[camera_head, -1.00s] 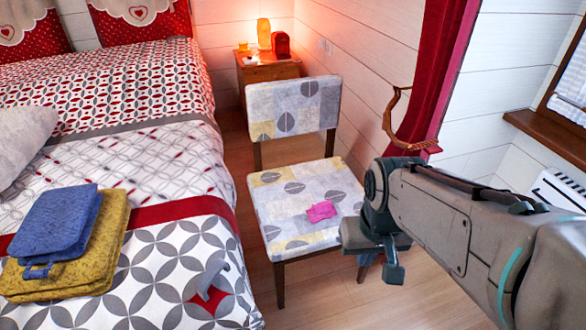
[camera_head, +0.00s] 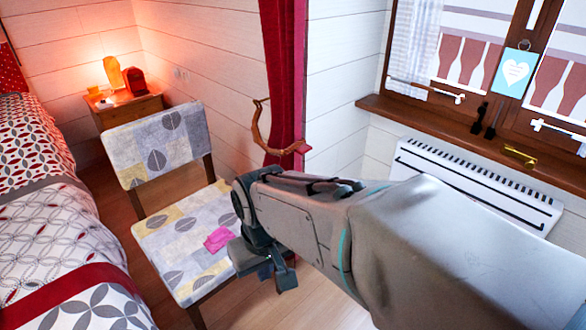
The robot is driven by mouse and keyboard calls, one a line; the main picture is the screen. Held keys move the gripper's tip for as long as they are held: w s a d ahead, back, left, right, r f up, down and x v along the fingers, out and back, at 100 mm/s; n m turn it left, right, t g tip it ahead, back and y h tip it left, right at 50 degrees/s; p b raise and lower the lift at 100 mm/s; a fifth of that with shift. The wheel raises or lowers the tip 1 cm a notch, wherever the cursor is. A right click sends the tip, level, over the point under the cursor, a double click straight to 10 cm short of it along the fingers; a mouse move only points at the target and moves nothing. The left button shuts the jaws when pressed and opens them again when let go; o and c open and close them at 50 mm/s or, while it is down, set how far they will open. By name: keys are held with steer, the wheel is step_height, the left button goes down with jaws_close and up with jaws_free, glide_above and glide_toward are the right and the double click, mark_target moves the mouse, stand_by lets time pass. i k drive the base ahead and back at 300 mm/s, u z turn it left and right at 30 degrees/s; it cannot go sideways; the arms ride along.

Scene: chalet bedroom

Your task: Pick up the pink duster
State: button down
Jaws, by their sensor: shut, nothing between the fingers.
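The pink duster (camera_head: 219,239) is a small crumpled pink cloth. It lies on the patterned seat of the chair (camera_head: 165,255), towards the right side of the seat. My gripper (camera_head: 284,279) is at the end of my arm, to the right of the duster and apart from it in the picture. It is shut and empty. Part of it is hidden behind my wrist, so its height over the seat is hard to tell.
The bed (camera_head: 40,200) stands close on the left of the chair. A nightstand (camera_head: 128,110) with a glowing lamp (camera_head: 113,72) is behind it. A red curtain (camera_head: 284,80) and a white radiator (camera_head: 478,183) are on the right. Some wooden floor (camera_head: 240,308) shows free.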

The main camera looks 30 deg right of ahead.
mark_target(219, 238)
steer(key=k, duration=0.65)
steer(key=z, duration=0.6)
steer(key=i, duration=1.3)
steer(key=u, duration=0.3)
